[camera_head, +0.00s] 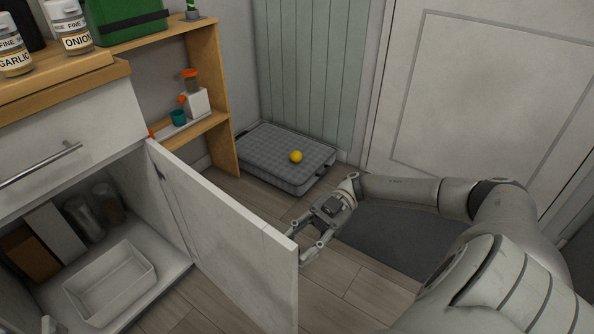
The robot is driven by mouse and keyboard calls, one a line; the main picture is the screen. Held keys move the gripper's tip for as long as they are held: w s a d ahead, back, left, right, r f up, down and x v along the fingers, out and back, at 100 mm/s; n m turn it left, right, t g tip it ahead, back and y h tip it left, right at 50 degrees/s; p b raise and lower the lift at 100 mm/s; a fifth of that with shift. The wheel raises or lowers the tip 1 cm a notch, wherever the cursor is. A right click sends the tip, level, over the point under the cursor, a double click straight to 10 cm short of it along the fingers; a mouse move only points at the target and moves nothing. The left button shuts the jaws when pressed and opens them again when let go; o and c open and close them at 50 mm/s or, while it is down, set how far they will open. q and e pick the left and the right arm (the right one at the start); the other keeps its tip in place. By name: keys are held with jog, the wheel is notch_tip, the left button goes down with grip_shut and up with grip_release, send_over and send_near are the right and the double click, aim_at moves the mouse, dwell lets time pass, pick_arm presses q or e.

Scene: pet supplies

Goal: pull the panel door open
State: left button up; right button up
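The white panel door (226,235) of the low cabinet stands swung well out, hinged at the cabinet's right side, with the interior exposed. My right gripper (298,244) is at the door's free outer edge, on the right side of it. Its two fingers are spread apart, with the tips close to the edge and partly hidden by it. I cannot tell whether they touch the door. I see nothing between the fingers. My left gripper is not clearly visible; a small pale piece at the bottom left corner cannot be identified.
Inside the cabinet are a white bin (112,283), jars (85,219) and a brown box (30,252). A closed drawer (75,140) is above. A grey pet bed (270,150) with a yellow ball (296,157) lies behind the door. A dark mat (400,238) lies under my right arm.

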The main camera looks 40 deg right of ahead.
jog(key=shift+o, duration=1.1)
jog(key=shift+w+r, duration=0.1)
jog(key=w+d, duration=0.1)
jog(key=d, duration=1.1)
jog(key=shift+w, duration=0.2)
